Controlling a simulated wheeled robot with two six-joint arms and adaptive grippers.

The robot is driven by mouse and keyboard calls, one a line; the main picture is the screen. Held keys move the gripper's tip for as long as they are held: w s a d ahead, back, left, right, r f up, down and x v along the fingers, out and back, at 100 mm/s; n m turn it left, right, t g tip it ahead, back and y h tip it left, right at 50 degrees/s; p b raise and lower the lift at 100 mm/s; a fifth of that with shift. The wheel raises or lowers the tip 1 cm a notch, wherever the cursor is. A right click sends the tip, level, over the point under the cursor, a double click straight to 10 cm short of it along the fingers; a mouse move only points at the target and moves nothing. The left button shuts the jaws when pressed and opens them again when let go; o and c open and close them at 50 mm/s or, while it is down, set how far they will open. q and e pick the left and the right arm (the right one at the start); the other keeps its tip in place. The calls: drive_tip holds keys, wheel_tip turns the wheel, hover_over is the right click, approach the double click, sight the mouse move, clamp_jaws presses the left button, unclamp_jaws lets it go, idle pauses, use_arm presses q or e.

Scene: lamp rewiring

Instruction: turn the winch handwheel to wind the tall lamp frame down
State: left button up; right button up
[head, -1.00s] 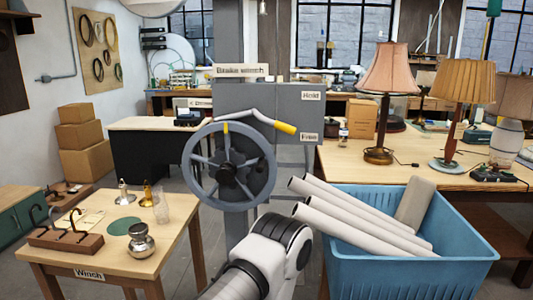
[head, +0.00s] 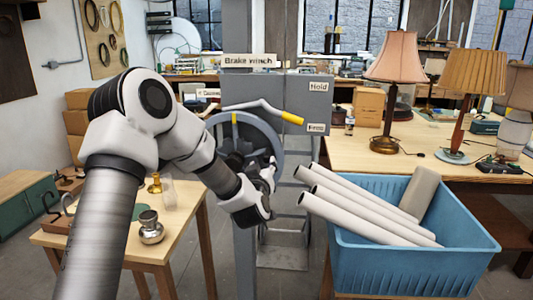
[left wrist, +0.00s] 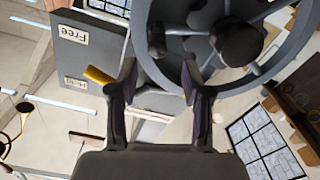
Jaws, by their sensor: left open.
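The grey spoked handwheel (head: 270,128) sits on the front of the grey brake winch (head: 262,88). My left arm partly hides it. My left gripper (head: 270,176) is at the wheel's lower right side. In the left wrist view, my left gripper (left wrist: 160,80) is open, its fingers spread near the wheel rim (left wrist: 166,45); I cannot tell whether they touch it. The brake lever, with its yellow grip (head: 292,118), lies between the "Hold" (head: 318,86) and "Free" (head: 315,128) labels, nearer "Free". I cannot make out the tall lamp frame. My right gripper is not in view.
A blue crate (head: 400,262) with several pale tubes (head: 365,213) stands close to the right of the winch. A small wooden table (head: 180,232) with a metal pot (head: 151,228) stands left, partly behind my arm. Shaded lamps (head: 392,72) stand on the right bench (head: 385,180).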

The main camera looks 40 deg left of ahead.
sight(266, 159)
use_arm(q)
drive_tip(key=shift+w+a+r, duration=0.15)
drive_tip(key=shift+w+r, duration=0.05)
drive_tip(key=shift+w, duration=0.15)
drive_tip(key=p+x, duration=0.1)
drive_tip(key=x, duration=0.2)
drive_tip(key=p+x, duration=0.1)
drive_tip(key=x, duration=0.2)
drive_tip(key=shift+w+f, duration=0.25)
drive_tip(key=shift+w+a, duration=0.2)
drive_tip(key=shift+w, duration=0.1)
drive_tip(key=shift+d, duration=0.1)
drive_tip(key=shift+c, duration=0.4)
clamp_jaws()
